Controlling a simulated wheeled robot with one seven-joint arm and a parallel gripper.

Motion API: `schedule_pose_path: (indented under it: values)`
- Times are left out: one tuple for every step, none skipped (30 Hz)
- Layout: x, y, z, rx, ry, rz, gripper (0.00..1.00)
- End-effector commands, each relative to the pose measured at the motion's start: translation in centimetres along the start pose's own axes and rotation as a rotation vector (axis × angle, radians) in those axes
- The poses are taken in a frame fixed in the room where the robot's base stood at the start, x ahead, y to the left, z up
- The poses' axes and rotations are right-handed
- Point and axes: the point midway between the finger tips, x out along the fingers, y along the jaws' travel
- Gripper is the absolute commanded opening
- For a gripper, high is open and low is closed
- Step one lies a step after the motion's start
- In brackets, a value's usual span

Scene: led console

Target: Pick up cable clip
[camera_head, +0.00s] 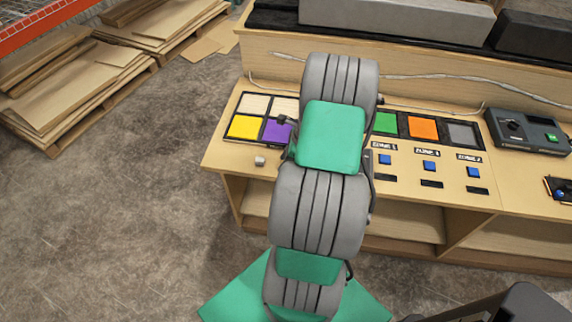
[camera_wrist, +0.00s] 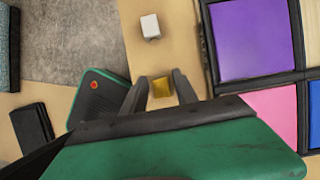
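A small yellow-brown block (camera_wrist: 162,88) lies on the wooden top between the two fingers of my gripper (camera_wrist: 160,80) in the wrist view. My gripper is open, with a gap on each side of the block. A small whitish block (camera_wrist: 150,27) stands farther off, left of the purple panel; a similar small pale piece (camera_head: 259,160) shows near the console's left front edge in the head view. I cannot tell for sure which of the two is the cable clip. In the head view my arm hides the fingers and the yellow-brown block.
The console top (camera_head: 225,150) carries coloured panels such as the purple one (camera_wrist: 250,38), plus blue buttons (camera_head: 429,166) and a dark control box (camera_head: 525,132). A dark, green-edged device with a red dot (camera_wrist: 94,85) is left of my gripper. Pallets of boards (camera_head: 60,90) stand at left.

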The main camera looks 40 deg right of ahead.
Motion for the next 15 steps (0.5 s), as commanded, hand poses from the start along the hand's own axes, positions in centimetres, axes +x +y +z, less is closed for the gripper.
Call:
schedule_pose_path:
  values:
    - [-0.01, 0.0, 0.0, 0.0, 0.0, 0.0, 0.3]
    - [-0.02, 0.0, 0.0, 0.0, 0.0, 0.0, 0.28]
    - [-0.02, 0.0, 0.0, 0.0, 0.0, 0.0, 0.24]
    - [-0.02, 0.0, 0.0, 0.0, 0.0, 0.0, 0.22]
    - [-0.02, 0.0, 0.0, 0.0, 0.0, 0.0, 0.19]
    - [-0.03, 0.0, 0.0, 0.0, 0.0, 0.0, 0.16]
    - [-0.03, 0.01, 0.0, 0.0, 0.0, 0.0, 0.14]
    - [-0.03, 0.01, 0.0, 0.0, 0.0, 0.0, 0.11]
    - [-0.03, 0.01, 0.0, 0.0, 0.0, 0.0, 0.08]
    - [-0.03, 0.0, 0.0, 0.0, 0.0, 0.0, 0.06]
    - [-0.03, 0.01, 0.0, 0.0, 0.0, 0.0, 0.03]
    - [-0.03, 0.01, 0.0, 0.0, 0.0, 0.0, 0.0]
    - [-0.04, 0.0, 0.0, 0.0, 0.0, 0.0, 0.0]
    - [-0.04, 0.0, 0.0, 0.0, 0.0, 0.0, 0.0]
    - [-0.04, 0.0, 0.0, 0.0, 0.0, 0.0, 0.0]
